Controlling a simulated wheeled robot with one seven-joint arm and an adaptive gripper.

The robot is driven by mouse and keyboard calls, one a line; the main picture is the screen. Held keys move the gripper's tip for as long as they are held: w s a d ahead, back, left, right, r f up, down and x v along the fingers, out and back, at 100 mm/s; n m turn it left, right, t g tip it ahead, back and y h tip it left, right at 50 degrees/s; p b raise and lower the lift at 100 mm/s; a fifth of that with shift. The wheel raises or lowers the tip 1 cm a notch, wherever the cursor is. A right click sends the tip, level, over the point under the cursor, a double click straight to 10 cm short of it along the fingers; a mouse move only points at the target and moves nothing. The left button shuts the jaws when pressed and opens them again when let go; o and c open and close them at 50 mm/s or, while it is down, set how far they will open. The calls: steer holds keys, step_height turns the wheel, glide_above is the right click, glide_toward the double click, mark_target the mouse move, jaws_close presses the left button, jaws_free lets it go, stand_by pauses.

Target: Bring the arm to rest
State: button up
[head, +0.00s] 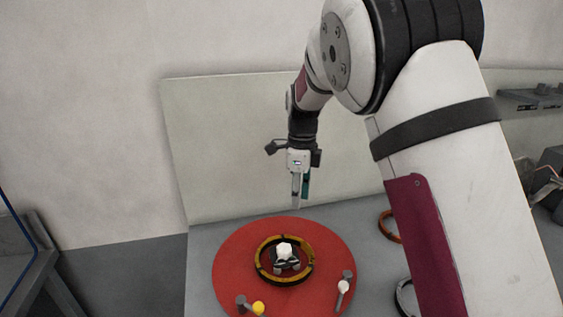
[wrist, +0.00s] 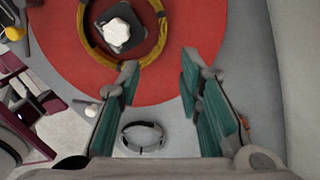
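My gripper (head: 301,197) hangs fingers down above the far side of the red round mat, apart from everything on the table. In the wrist view its two green-padded fingers (wrist: 157,72) are spread, with nothing held between them. A copper-yellow coil ring (head: 260,262) lies on the red mat (head: 235,250), around a dark fixture with a white top (head: 284,252). The ring also shows in the wrist view (wrist: 87,40), beyond the fingertips. My upper arm covers part of the right side in the head view.
An orange ring (head: 385,230) and a dark-and-silver ring (wrist: 125,138) lie on the grey table right of the mat. Small posts with a yellow knob (head: 258,308) and a white knob (head: 343,287) stand at the mat's near edge. A pale panel (head: 230,150) stands behind.

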steer(key=s+d+r+n+t+y, duration=0.1)
steer(key=s+d+r+n, duration=0.35)
steer(key=s+r, duration=0.3)
steer(key=s+d+r+n+t, duration=0.1)
steer(key=s+d+r+n, duration=0.2)
steer(key=s+r+n, duration=0.4)
steer(key=s+d+f+n+t+h, duration=0.1)
steer(key=s+d+n+t, duration=0.2)
steer(key=s+n, duration=0.7)
steer(key=s, duration=0.9)
steer(key=shift+d, duration=0.4)
steer(key=shift+o, duration=0.4)
